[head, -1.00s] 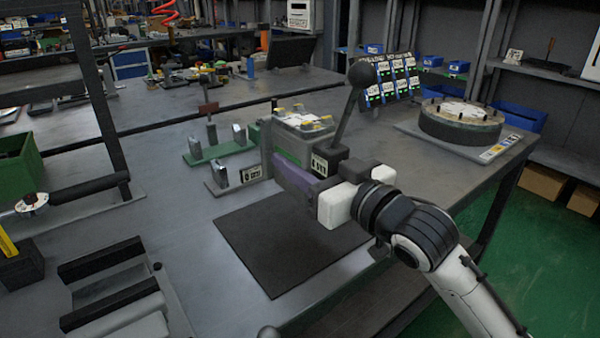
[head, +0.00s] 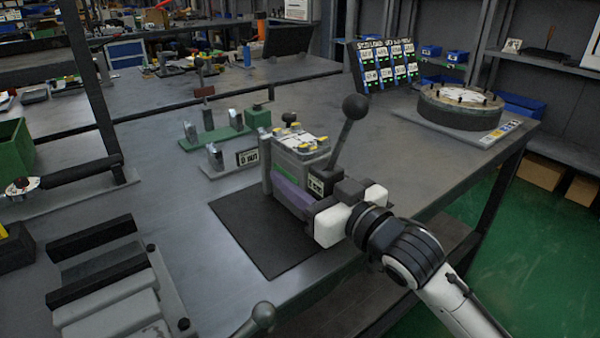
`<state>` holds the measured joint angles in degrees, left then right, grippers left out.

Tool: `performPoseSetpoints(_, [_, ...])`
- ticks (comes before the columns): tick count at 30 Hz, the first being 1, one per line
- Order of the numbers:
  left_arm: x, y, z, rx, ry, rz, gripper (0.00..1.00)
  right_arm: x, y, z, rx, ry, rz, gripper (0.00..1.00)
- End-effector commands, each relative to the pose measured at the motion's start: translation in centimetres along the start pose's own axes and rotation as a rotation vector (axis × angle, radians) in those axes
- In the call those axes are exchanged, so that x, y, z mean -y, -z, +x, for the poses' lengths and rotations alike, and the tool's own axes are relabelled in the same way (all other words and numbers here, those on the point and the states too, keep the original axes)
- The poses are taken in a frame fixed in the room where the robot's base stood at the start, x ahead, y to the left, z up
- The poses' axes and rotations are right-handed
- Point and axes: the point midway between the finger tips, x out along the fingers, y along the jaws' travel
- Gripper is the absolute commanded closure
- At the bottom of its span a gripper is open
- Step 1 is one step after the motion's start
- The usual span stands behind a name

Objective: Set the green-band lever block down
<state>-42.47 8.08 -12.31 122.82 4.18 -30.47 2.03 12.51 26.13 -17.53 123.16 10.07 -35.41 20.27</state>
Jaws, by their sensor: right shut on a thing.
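The lever block (head: 283,164) is a grey box with a green strip and a purple strip on its side. The block is upright over the back part of a dark mat (head: 262,236). I cannot tell whether its underside touches the mat. My left gripper is not in view.
Behind the block stand a green fixture (head: 215,138) and a grey fixture with a label plate (head: 247,156). A round turntable (head: 459,108) and a label board (head: 388,62) are at the back right. A rail tray (head: 105,275) lies at left. The mat's front is bare.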

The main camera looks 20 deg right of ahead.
Motion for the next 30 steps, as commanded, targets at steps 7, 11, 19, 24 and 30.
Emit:
performPoseSetpoints(7, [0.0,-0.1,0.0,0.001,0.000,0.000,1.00,0.0,-0.2,0.0,0.001,0.000,0.000,0.34])
performPoseSetpoints(11, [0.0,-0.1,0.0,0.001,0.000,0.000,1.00,0.0,-0.2,0.0,0.001,0.000,0.000,0.34])
performPoseSetpoints(19, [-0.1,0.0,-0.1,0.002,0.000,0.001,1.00,-0.1,0.0,-0.8,0.002,-0.001,0.000,0.34])
performPoseSetpoints(24, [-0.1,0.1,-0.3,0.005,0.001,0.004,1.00,0.0,-0.1,-3.9,0.004,-0.001,-0.002,0.34])
performPoseSetpoints(30, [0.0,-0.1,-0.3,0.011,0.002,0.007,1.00,0.0,-0.1,-7.9,0.004,-0.001,0.000,0.34])
